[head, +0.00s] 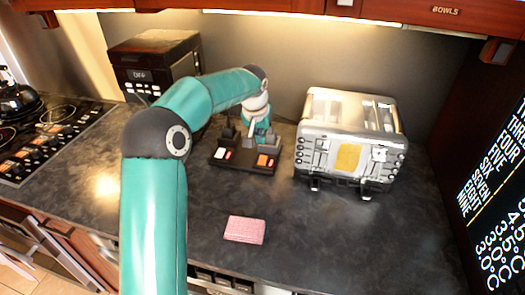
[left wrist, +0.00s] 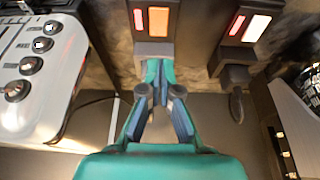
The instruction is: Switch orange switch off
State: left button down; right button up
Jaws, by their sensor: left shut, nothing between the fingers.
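The orange switch (head: 262,160) sits at the right end of a dark switch panel (head: 240,167) on the counter, beside the toaster. It also shows lit orange at the top of the left wrist view (left wrist: 158,22), with a small red light beside it. My left gripper (head: 262,139) is shut and empty, just behind the orange switch's unit. In the left wrist view its fingertips (left wrist: 157,70) meet at the dark block at the end of that unit; I cannot tell whether they touch it. My right gripper is not in view.
A second switch (head: 222,154) with a paler light and a red light is left of the orange one. A silver toaster (head: 347,140) stands close on the right. A black appliance (head: 155,62) is behind my arm. A pink pad (head: 244,230) lies in front on otherwise clear counter.

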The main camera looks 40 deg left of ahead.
aim_at(262, 157)
pick_arm(q)
jog(key=x, duration=0.2)
jog(key=p+x, duration=0.1)
jog(key=x, duration=0.4)
jog(key=shift+s+d+f, duration=0.1)
jog(key=shift+s+f, duration=0.2)
jog(key=shift+f, duration=0.15)
